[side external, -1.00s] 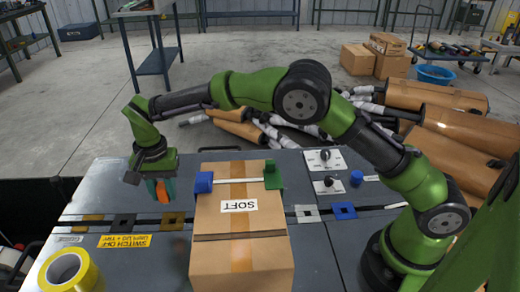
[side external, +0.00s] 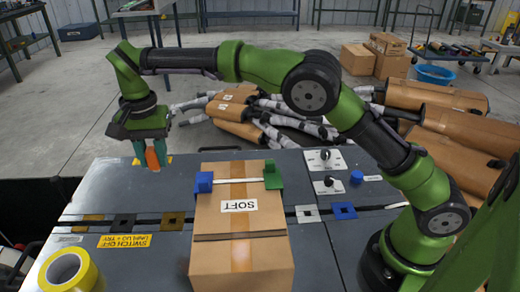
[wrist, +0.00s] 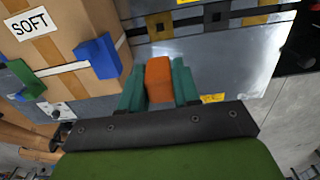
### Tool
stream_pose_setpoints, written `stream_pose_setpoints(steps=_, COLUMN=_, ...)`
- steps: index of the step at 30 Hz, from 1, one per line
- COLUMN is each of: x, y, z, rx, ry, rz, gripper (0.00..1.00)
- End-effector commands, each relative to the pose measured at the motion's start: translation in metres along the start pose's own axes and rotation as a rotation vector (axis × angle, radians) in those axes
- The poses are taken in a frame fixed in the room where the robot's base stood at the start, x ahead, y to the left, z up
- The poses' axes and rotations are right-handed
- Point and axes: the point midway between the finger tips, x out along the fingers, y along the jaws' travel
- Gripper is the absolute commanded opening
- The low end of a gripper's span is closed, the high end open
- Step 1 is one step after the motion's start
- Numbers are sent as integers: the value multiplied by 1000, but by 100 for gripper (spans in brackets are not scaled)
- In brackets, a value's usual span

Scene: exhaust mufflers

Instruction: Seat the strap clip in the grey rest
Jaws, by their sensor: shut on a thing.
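My gripper (side external: 150,155) has teal fingers shut on an orange block, which I take to be the strap clip (side external: 153,160). It is held above the far left part of the grey bench, left of the cardboard box. In the wrist view the orange block (wrist: 159,80) sits between the teal fingers (wrist: 158,88), and its lower end is hard to see. The grey rest (side external: 307,213) is a light grey plate with a dark square opening, on the dark strip just right of the box. It looks empty.
A cardboard box (side external: 240,235) marked SOFT stands between my gripper and the grey rest, with blue (side external: 203,182) and green (side external: 273,176) blocks on top. Other holed plates include a black (side external: 123,221) and a blue one (side external: 343,211). Yellow tape (side external: 68,272) lies front left.

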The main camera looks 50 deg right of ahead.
Motion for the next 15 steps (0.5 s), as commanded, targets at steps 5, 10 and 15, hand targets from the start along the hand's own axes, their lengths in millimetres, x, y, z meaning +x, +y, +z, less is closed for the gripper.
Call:
stream_pose_setpoints(steps=5, x=-27, y=-1, z=-1, rx=1, ry=2, rz=-3, gripper=0)
stream_pose_setpoints(steps=10, x=-38, y=19, z=-14, rx=11, ry=-1, rz=0, gripper=0)
stream_pose_setpoints(steps=15, x=-47, y=43, z=-26, rx=18, ry=-4, rz=0, gripper=0)
